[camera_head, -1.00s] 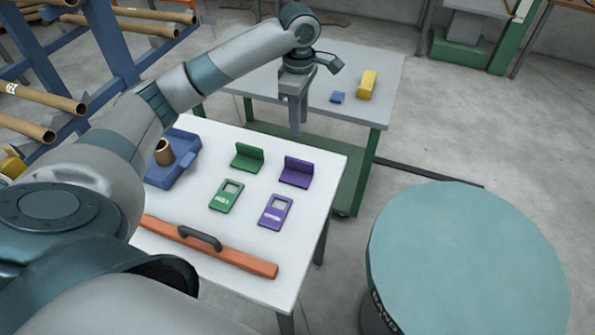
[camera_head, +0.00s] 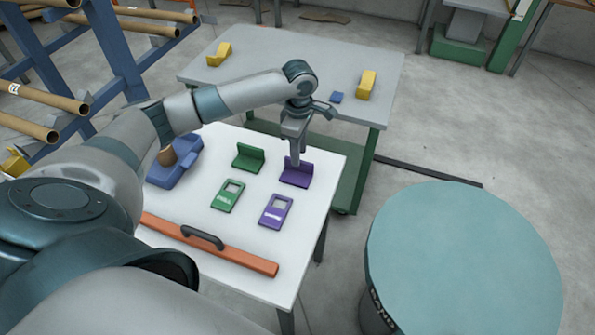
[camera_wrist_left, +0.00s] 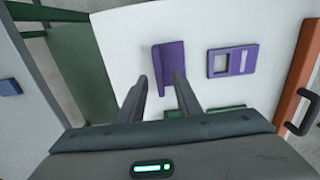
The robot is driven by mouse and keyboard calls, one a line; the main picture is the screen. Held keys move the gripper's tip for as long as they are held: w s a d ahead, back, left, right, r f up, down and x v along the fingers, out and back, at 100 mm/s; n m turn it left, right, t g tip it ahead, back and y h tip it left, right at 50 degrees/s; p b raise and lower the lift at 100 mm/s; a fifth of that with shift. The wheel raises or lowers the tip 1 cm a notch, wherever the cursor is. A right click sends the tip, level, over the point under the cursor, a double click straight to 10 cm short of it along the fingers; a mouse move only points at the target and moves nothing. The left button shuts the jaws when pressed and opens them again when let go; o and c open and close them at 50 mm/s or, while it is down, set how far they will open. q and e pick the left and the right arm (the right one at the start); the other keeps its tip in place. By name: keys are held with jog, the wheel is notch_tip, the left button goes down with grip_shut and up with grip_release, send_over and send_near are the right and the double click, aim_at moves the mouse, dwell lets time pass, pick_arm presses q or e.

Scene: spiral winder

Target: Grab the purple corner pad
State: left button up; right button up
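The purple corner pad (camera_head: 297,174) is an L-shaped piece at the back right of the white table; it also shows in the left wrist view (camera_wrist_left: 169,62). My left gripper (camera_head: 295,160) points down at the pad and overlaps it in the head view. In the left wrist view its two fingers (camera_wrist_left: 160,82) are apart, with the pad just ahead of and between their tips. I cannot tell if a finger touches it. Nothing is gripped. My right gripper is not in view.
A green corner pad (camera_head: 248,157) stands left of the purple one. Green (camera_head: 228,196) and purple (camera_head: 275,212) flat tags lie in front. An orange bar with a handle (camera_head: 210,245) lies along the front. A grey table (camera_head: 300,60) stands behind, a teal-topped drum (camera_head: 465,260) to the right.

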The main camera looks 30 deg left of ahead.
aim_at(296, 172)
pick_arm(q)
jog(key=shift+f+p, duration=0.35)
jog(key=shift+f, duration=0.2)
notch_tip(296, 172, down, 3)
jog(key=shift+w+f+p, duration=0.1)
jog(key=shift+p, duration=0.4)
jog(key=shift+f, duration=0.45)
grip_shut()
